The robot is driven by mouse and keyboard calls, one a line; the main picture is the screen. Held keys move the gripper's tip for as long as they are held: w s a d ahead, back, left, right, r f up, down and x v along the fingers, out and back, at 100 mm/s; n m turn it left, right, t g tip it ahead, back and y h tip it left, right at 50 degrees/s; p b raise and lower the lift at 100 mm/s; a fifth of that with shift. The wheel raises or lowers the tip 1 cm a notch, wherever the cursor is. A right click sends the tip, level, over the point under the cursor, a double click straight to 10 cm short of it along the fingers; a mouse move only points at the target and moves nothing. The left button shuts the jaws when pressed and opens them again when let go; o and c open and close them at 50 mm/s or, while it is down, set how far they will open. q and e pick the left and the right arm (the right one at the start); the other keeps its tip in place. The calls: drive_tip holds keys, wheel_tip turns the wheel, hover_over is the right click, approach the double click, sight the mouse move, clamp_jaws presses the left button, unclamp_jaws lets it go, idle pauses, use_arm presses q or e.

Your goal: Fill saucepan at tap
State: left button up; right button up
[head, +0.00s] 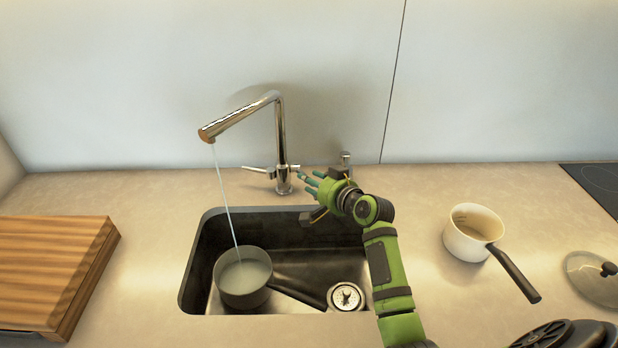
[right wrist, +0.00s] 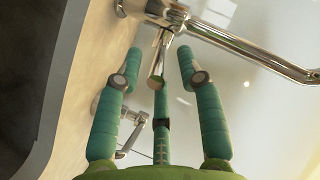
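The chrome tap (head: 281,140) stands behind the sink, and a thin stream of water falls from its spout into a dark grey saucepan (head: 243,292). The pan sits upright in the left part of the sink (head: 189,262), with pale water inside and its handle pointing right. My green right gripper (head: 309,182) is just right of the tap's base, fingers spread and empty. In the right wrist view, a short chrome tap lever (right wrist: 157,68) lies between the open fingertips (right wrist: 160,58); I cannot tell whether they touch it. My left gripper is out of view.
A white saucepan (head: 462,243) with a dark handle stands on the counter right of the sink. A glass lid (head: 594,278) lies at the far right, near a black hob (head: 597,182). A thick wooden board (head: 45,265) fills the left counter. A drain (head: 346,297) shows in the sink.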

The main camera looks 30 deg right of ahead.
drive_tip(key=shift+x, duration=1)
drive_tip(key=shift+w+f, duration=0.25)
drive_tip(key=shift+w, duration=0.2)
clamp_jaws()
drive_tip(key=f+b, duration=0.1)
drive_tip(key=b, duration=0.2)
drive_tip(key=shift+s+f+n+t+b, duration=0.15)
drive_tip(key=shift+n+t+b, duration=0.15)
drive_tip(key=shift+t, duration=0.1)
drive_tip(key=shift+a, duration=0.1)
